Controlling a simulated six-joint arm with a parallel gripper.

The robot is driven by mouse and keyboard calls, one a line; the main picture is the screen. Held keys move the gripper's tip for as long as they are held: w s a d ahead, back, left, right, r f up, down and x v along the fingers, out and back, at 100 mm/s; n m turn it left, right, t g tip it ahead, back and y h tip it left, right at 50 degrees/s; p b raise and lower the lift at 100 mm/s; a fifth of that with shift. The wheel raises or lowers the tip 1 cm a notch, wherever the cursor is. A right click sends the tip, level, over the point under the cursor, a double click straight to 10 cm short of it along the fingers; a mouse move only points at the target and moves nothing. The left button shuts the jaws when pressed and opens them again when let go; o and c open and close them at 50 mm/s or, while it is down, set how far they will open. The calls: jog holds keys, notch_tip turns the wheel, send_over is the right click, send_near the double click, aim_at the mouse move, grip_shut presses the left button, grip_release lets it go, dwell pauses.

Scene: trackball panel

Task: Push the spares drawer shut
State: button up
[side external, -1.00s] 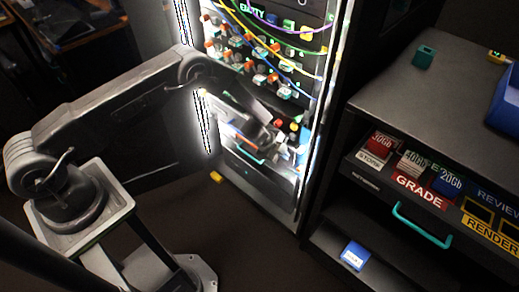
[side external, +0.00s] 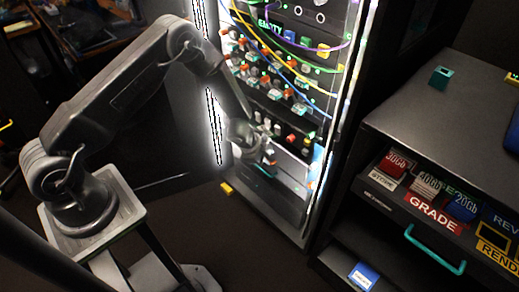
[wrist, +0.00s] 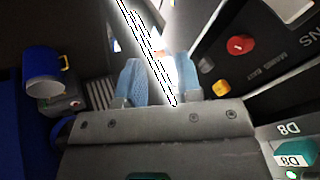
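A dark drawer front with a teal handle (side external: 265,170) is low in the lit rack; I take it as the spares drawer, though no readable label confirms this. My gripper (side external: 262,148) is close in front of the rack at this drawer's height and partly hides it. I cannot tell whether it touches the drawer or how far the drawer stands out. In the wrist view, the two bluish fingers of my gripper (wrist: 158,82) are apart with nothing held between them. A bright light strip shows behind them.
Coloured cables (side external: 285,60) hang across the rack above. A dark cabinet (side external: 420,115) with labelled cartridges and a teal handle (side external: 435,250) stands at right. A yellow block (side external: 226,188) lies on the floor. A blue mug (wrist: 42,72) shows in the wrist view.

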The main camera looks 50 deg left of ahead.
jog(key=shift+o, duration=0.4)
jog(key=s+a+f+n+g+y, duration=0.2)
jog(key=a+f+n, duration=0.1)
jog(key=a+f, duration=0.1)
jog(key=shift+s+a+n, duration=0.4)
jog(key=shift+a, duration=0.05)
jog(key=s+f+n+g+h, duration=0.5)
jog(key=s+f+n+g, duration=0.15)
jog(key=s+n, duration=0.3)
jog(key=w+a+r+n+t+h, duration=0.1)
jog(key=w+a+n+t, duration=0.2)
jog(key=a+n+t, duration=0.5)
jog(key=w+a+r+n+t, duration=0.2)
jog(key=w+a+n+t, duration=0.3)
jog(key=t, duration=0.5)
jog(key=shift+n+g, duration=0.25)
jog(key=shift+n, duration=0.5)
jog(key=x, duration=1.2)
jog(key=shift+w+d+f, duration=0.15)
jog(key=shift+f, duration=0.25)
